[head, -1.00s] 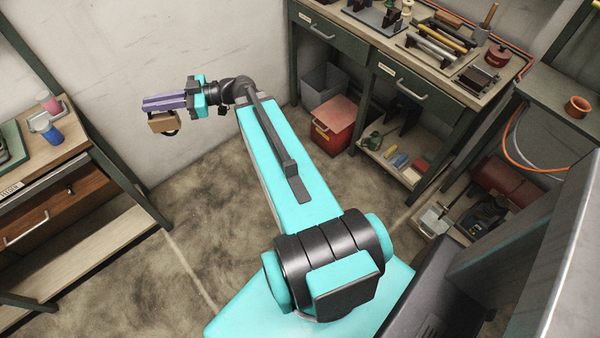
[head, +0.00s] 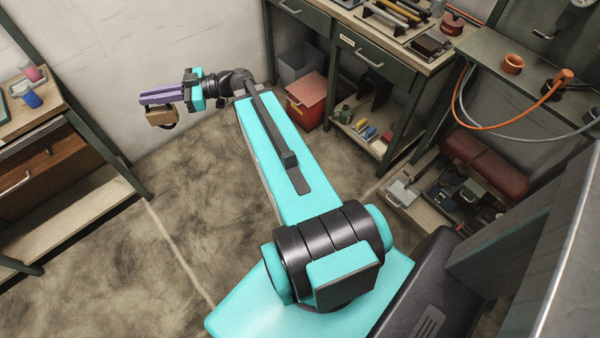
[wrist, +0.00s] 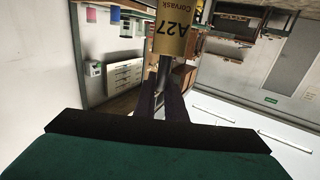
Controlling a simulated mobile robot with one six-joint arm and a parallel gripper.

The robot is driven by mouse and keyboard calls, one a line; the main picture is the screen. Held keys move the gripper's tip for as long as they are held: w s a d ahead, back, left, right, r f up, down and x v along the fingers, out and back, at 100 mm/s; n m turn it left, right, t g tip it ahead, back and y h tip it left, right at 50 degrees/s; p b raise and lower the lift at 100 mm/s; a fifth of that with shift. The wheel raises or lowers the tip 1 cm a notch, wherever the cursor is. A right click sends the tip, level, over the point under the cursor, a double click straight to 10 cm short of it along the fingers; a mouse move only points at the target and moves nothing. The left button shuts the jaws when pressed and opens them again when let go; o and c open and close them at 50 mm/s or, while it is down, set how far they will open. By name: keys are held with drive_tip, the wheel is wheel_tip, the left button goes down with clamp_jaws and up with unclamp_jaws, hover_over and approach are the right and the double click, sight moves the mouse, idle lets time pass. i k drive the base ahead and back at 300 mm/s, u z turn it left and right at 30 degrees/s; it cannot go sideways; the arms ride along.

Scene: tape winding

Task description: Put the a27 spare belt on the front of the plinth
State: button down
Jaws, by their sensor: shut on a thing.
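My gripper (head: 164,96) is at the upper left of the head view, held out in the air over the floor, away from the benches. It is shut on the a27 spare belt, whose brown tag or wrap (head: 161,117) hangs under the purple fingers. In the wrist view a yellow-tan label (wrist: 172,28) reads "A27 Corvask", upside down or turned, between the fingers. A dark loop shows just beside the brown piece in the head view. I cannot make out the plinth in either view.
A bench with blue (head: 32,99) and pink (head: 35,75) pots stands at left. A shelf with orange and grey hoses (head: 490,122) is at right. The floor (head: 200,195) between is clear.

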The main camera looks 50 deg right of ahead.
sight(432, 224)
drive_tip(key=u, duration=0.1)
drive_tip(key=k, duration=0.9)
drive_tip(key=z, duration=0.95)
